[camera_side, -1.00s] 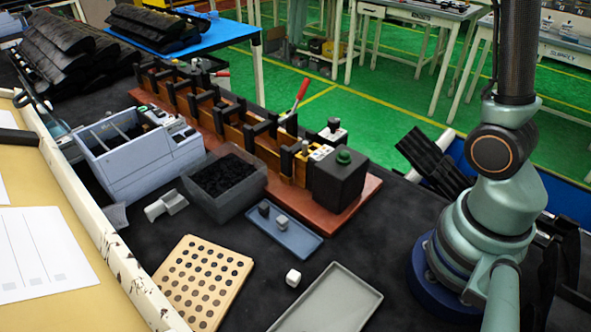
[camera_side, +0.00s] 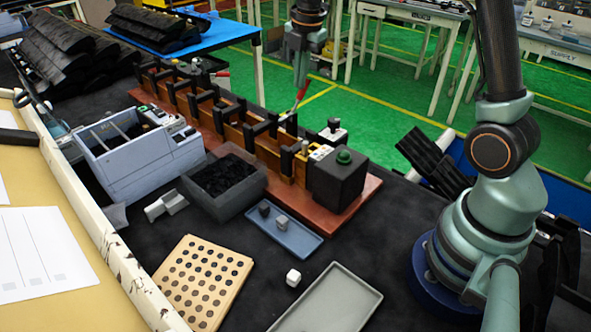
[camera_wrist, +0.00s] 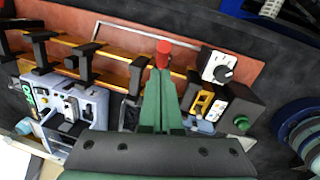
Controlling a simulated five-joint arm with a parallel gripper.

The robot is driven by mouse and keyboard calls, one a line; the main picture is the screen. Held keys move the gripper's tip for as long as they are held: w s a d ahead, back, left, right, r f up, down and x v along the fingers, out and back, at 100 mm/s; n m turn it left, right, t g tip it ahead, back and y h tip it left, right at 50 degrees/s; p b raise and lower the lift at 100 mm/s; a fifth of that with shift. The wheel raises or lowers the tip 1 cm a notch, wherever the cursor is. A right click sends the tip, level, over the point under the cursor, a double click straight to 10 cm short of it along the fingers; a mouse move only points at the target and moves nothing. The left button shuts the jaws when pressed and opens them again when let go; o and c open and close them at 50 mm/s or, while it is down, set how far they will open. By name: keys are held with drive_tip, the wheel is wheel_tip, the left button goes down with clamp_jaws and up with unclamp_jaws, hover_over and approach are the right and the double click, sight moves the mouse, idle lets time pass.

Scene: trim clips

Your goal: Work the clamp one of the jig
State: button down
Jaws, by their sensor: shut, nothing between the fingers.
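The jig has a red-brown base (camera_side: 365,192) bearing a wooden rail with several black brackets. A clamp's red handle (camera_side: 302,93) stands tilted up near the dark end block (camera_side: 339,180). My gripper (camera_side: 300,84) is above the jig, pointing down, its shut fingertips at the top of this handle. In the wrist view the red handle tip (camera_wrist: 163,47) shows just past my gripper (camera_wrist: 161,72), whose fingers hide the lower lever. The fingers hold nothing; I cannot tell whether they touch the handle. Another red handle (camera_side: 222,73) lies low at the jig's far end.
A grey bin of black parts (camera_side: 240,205), a blue tray (camera_side: 313,243) with small blocks, and a light blue housing (camera_side: 155,172) lie in front of the jig. A perforated board (camera_side: 237,262) and a grey tray (camera_side: 365,290) lie nearer. A black knob on a white block (camera_side: 333,132) stands behind the end block.

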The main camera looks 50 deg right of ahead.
sight(309, 79)
drive_tip(key=shift+d+f, duration=0.15)
drive_tip(key=shift+f, duration=0.05)
drive_tip(key=shift+d+f, duration=0.15)
drive_tip(key=shift+d, duration=0.4)
idle(0.3)
drive_tip(key=shift+d+f, duration=0.25)
drive_tip(key=shift+d, duration=0.25)
drive_tip(key=shift+d+f, duration=0.2)
drive_tip(key=shift+d, duration=0.25)
drive_tip(key=d+f, duration=0.4)
drive_tip(key=f, duration=0.3)
drive_tip(key=shift+f, duration=0.55)
